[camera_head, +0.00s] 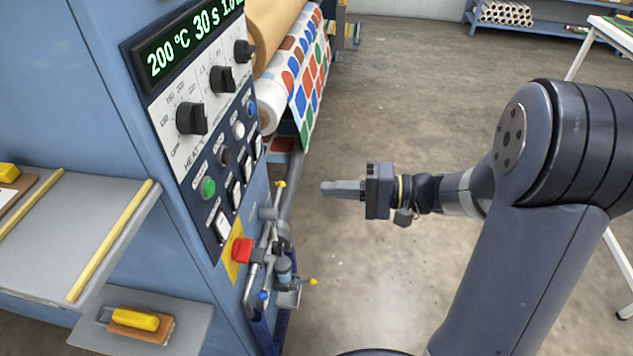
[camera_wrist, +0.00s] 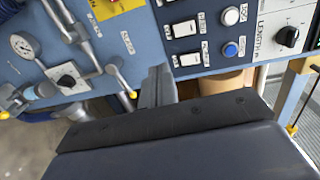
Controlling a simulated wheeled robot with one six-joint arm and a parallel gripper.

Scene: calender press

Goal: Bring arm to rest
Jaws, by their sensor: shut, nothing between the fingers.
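My gripper (camera_head: 342,188) is shut and empty. In the head view it points left toward the blue press, held out in open air to the right of the control panel (camera_head: 205,110). The shut fingers also show in the wrist view (camera_wrist: 158,88), pointing at the press front below the row of switches. A gap shows between the fingertips and the press in the head view. My arm reaches in from the right, with its elbow raised.
The panel carries black knobs, a green button (camera_head: 208,187) and white rockers. Below it are a red emergency knob (camera_head: 242,250) and pipes with valves. Patterned fabric (camera_head: 307,80) hangs behind. A shelf (camera_head: 75,225) is at left. Bare floor (camera_head: 400,90) lies beyond the gripper.

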